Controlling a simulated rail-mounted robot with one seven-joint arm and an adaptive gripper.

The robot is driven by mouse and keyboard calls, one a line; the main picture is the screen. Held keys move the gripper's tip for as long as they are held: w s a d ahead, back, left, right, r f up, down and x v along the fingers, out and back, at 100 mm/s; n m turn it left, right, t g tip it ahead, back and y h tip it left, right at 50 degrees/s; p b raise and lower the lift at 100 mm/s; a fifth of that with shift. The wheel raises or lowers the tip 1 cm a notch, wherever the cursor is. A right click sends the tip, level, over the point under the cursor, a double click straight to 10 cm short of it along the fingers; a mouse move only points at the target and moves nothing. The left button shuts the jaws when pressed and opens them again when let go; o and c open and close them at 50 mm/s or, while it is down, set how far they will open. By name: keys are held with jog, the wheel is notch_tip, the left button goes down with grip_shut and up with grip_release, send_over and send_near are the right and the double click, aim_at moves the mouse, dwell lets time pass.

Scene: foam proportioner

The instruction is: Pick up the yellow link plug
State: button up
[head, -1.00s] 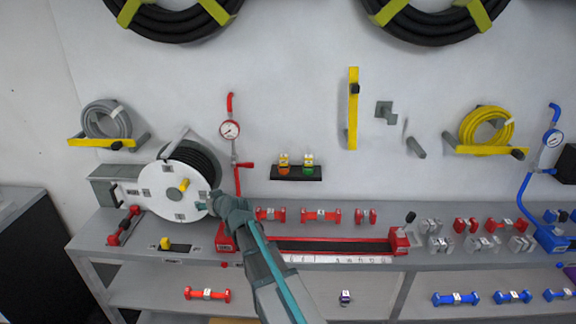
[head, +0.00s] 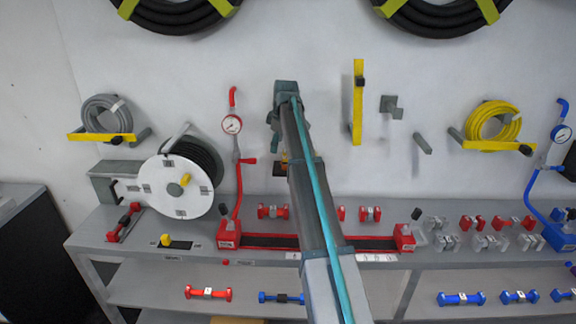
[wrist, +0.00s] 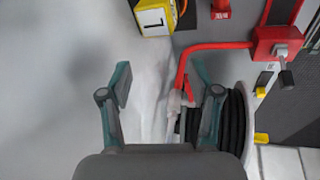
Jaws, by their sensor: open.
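A small yellow plug (head: 166,240) sits at the left end of a black holder (head: 180,245) on the bench top, below the hose reel. It looks like the yellow link plug, but it is too small to be sure. My gripper (head: 276,118) is up in front of the wall, well above and to the right of that plug. In the wrist view my gripper (wrist: 163,84) has its two fingers spread with nothing between them. A yellow block with a white label (wrist: 154,17) shows at the top of the wrist view, apart from the fingers.
The white hose reel (head: 180,187) and a red pipe with a gauge (head: 232,125) stand left of my arm. Red fittings (head: 370,214) and a red-ended rail (head: 404,237) are on the bench. My arm hides most of the small wall shelf.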

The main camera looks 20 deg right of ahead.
jog(key=d+r+g, duration=0.1)
jog(key=r, duration=0.1)
jog(key=d+r+n+g, duration=0.1)
jog(key=s+d+r+n+g, duration=0.1)
jog(key=r, duration=0.1)
jog(key=shift+d+r+b, duration=0.1)
jog(key=shift+r+b, duration=0.2)
jog(key=shift+b, duration=0.05)
jog(key=shift+s+f+g, duration=0.1)
jog(key=shift+g, duration=0.2)
notch_tip(320, 180, down, 4)
jog(key=shift+s+f+p, duration=0.1)
jog(key=shift+f+p, duration=0.1)
jog(key=shift+p, duration=0.55)
jog(key=shift+d+f+p, duration=0.2)
jog(key=shift+f+p, duration=1.1)
jog(key=shift+f, duration=1.7)
grip_shut()
